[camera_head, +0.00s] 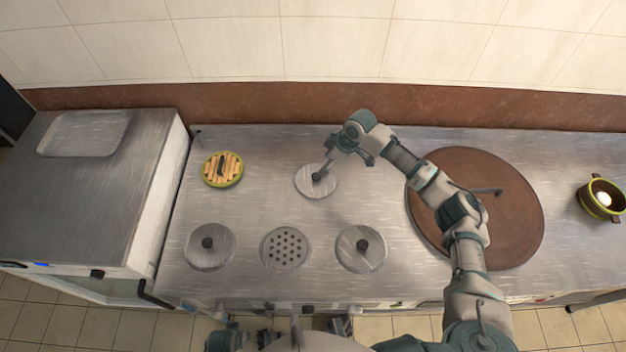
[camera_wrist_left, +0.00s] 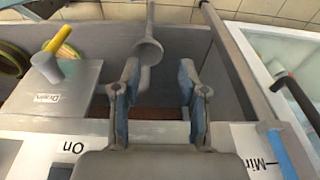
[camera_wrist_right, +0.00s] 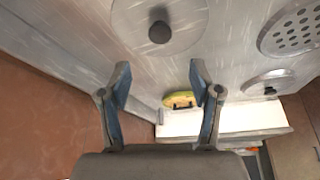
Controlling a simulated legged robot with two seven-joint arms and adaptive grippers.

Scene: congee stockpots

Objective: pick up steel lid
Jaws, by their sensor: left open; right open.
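A round steel lid (camera_head: 308,189) with a black knob lies at the back middle of the steel counter. It also shows at the top of the right wrist view (camera_wrist_right: 185,22). Two similar knobbed lids lie at the front left (camera_head: 197,257) and front right (camera_head: 371,261), with a perforated round plate (camera_head: 284,249) between them. My right gripper (camera_head: 328,168) is open and empty, over the back lid near its knob; in the right wrist view (camera_wrist_right: 162,80) the knob lies beyond the fingers. My left gripper (camera_wrist_left: 158,85) is open and empty by the counter's front panel.
A yellow-rimmed slatted round thing (camera_head: 223,169) lies at the back left. A large brown round cover (camera_head: 515,225) is under my right arm. A green-and-brown pot (camera_head: 601,199) stands far right. A brown backsplash (camera_head: 250,104) runs behind. A yellow-handled drain lever (camera_wrist_left: 58,40) sits near my left gripper.

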